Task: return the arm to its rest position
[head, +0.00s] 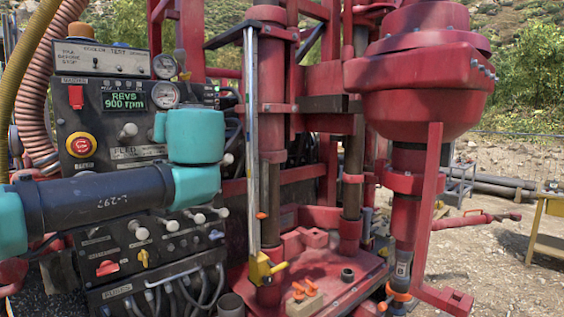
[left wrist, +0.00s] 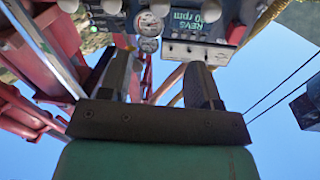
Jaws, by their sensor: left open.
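My left arm (head: 100,195) comes in from the left in the head view, a dark tube with teal joints. It lies across the front of the control panel (head: 115,235) and hides part of it. Its teal wrist end (head: 195,137) stands up in front of the panel's right side. The fingers do not show in the head view. In the left wrist view my left gripper (left wrist: 159,62) is open, with its two dark fingers apart and nothing between them. The panel gauges appear upside down beyond the fingertips. My right gripper is in neither view.
The panel carries a red emergency button (head: 81,145), a display reading 900 rpm (head: 124,102) and several knobs. A red rig with a large red drive head (head: 420,75) stands to the right. A yellow-footed pole (head: 252,150) leans near it.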

